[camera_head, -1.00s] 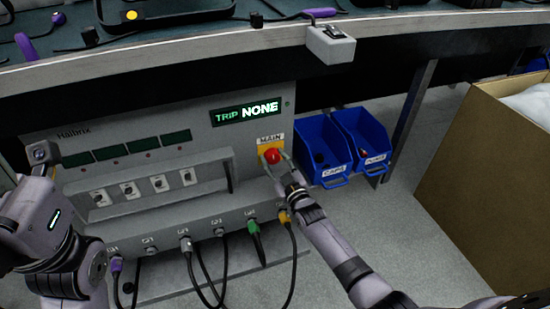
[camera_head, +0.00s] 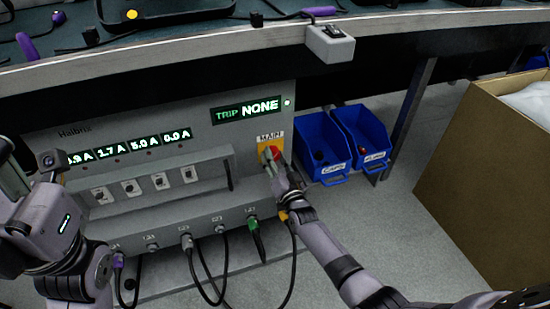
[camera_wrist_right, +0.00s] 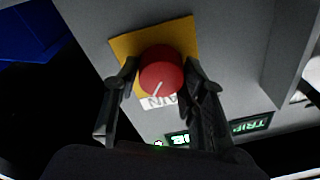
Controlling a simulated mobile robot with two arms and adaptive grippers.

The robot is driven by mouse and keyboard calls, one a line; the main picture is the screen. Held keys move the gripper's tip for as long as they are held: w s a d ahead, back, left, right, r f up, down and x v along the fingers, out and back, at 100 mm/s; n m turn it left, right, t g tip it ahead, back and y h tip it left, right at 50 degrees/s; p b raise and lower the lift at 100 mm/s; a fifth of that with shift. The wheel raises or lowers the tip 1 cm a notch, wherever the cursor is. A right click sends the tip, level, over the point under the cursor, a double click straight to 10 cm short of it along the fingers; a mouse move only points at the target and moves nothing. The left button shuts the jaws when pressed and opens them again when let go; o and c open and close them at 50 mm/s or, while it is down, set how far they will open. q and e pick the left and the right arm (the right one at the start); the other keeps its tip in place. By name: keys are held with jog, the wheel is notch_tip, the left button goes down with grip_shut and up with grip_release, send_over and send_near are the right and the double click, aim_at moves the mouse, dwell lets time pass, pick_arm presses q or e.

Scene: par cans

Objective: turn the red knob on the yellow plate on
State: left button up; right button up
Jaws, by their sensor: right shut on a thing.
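The red knob (camera_head: 269,154) sits on the yellow plate (camera_head: 288,143) under the MAIN label, at the right of the grey power unit (camera_head: 215,160). In the right wrist view the red knob (camera_wrist_right: 162,72) shows a white pointer line, and the yellow plate (camera_wrist_right: 126,45) lies behind it. My right gripper (camera_head: 274,163) is shut on the knob, one finger at each side; it also shows in the right wrist view (camera_wrist_right: 160,80). My left arm is at the left edge of the head view; its fingers are not clearly visible.
The unit's displays (camera_head: 130,150) are lit with ampere readings, and the trip display (camera_head: 248,110) reads NONE. Several cables hang from the unit's lower front. Two blue bins (camera_head: 325,148) stand right of the unit. A cardboard box (camera_head: 490,180) stands at the far right.

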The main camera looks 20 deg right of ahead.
jog(key=shift+m, duration=0.7)
jog(key=o, duration=1.2)
jog(key=shift+c, duration=0.2)
jog(key=shift+s, duration=0.1)
jog(key=s+f, duration=0.1)
jog(key=s, duration=1)
jog(key=shift+s+d+f, duration=0.15)
jog(key=shift+s+f, duration=0.05)
jog(key=shift+s, duration=0.2)
